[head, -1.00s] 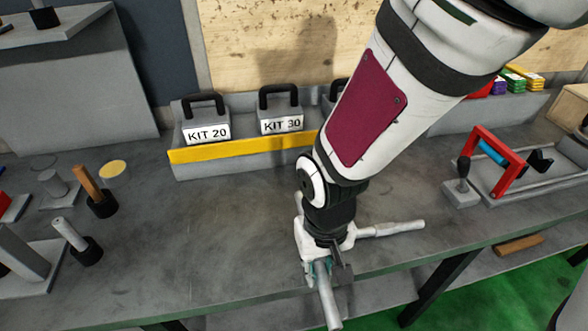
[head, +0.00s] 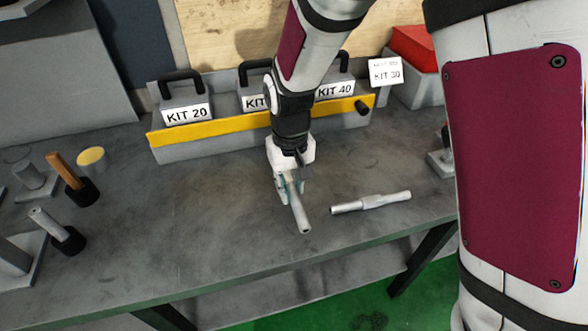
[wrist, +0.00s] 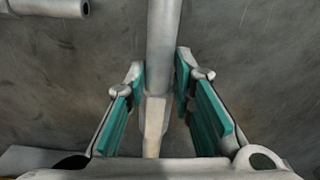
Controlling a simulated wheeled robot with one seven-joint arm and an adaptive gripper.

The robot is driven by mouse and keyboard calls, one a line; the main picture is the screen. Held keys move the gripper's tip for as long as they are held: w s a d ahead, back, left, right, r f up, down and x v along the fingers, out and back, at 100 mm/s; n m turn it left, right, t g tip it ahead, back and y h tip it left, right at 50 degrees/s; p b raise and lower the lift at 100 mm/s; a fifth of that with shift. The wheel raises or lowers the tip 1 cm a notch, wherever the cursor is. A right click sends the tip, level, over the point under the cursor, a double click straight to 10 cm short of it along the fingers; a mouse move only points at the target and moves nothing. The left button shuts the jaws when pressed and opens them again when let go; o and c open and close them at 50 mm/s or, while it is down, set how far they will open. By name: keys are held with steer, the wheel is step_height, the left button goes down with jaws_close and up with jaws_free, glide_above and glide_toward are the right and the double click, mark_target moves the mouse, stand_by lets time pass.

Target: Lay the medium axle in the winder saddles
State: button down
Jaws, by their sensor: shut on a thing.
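My gripper (head: 289,183) is shut on a grey stepped axle (head: 299,214) above the bench. The axle's free end points toward the bench's front edge. In the wrist view, the teal-padded fingers of my gripper (wrist: 160,85) stand on either side of the held axle (wrist: 163,45). A second grey axle (head: 371,202) lies on the bench to the right of my gripper. Its end also shows at the top left of the wrist view (wrist: 45,7). I cannot tell which axle is the medium one. I cannot make out the winder saddles; my arm covers the right side.
Kit boxes, including KIT 20 (head: 186,113) and KIT 40 (head: 335,90), stand at the back behind a yellow-edged rail (head: 205,133). Black-based posts (head: 68,239) stand at the left. The bench (head: 190,215) is clear between them and my gripper.

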steer(key=shift+w, duration=0.4)
steer(key=shift+f, duration=1.7)
steer(key=shift+f, duration=0.15)
steer(key=c, duration=1.4)
jaws_free()
steer(key=shift+s, duration=0.1)
steer(key=shift+o, duration=0.2)
step_height(320, 180, up, 12)
steer(key=shift+r+p, duration=0.15)
steer(key=shift+p, duration=0.2)
